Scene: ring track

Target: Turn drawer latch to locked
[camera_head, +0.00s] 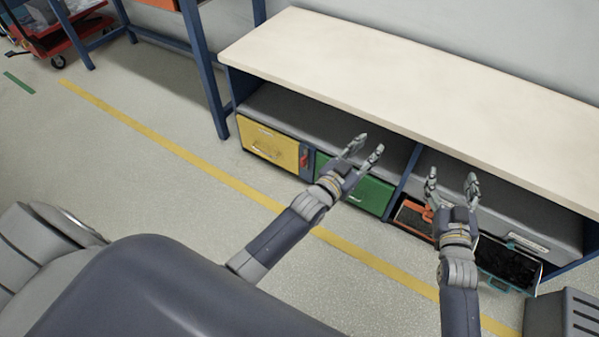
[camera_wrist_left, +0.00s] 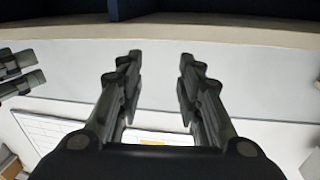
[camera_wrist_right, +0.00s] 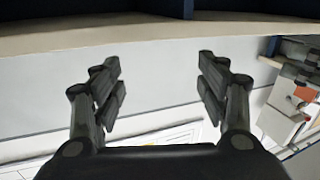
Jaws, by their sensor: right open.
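A red latch (camera_head: 303,157) sits on a dark plate between the yellow drawer (camera_head: 268,146) and the green drawer (camera_head: 367,191). Both of these drawers look closed. Whether the latch is locked cannot be told at this size. My left gripper (camera_head: 367,147) is open and empty, above and in front of the green drawer, to the right of the latch. Its spread fingers show in the left wrist view (camera_wrist_left: 160,85). My right gripper (camera_head: 452,182) is open and empty in front of the orange drawer; its fingers are apart in the right wrist view (camera_wrist_right: 171,85).
The orange drawer (camera_head: 412,218) and the teal drawer (camera_head: 507,265) stand pulled out, partly hidden by my right arm. A pale worktop (camera_head: 400,70) overhangs the drawers. A grey box (camera_head: 565,315) stands at the lower right. The floor left of the drawers is clear.

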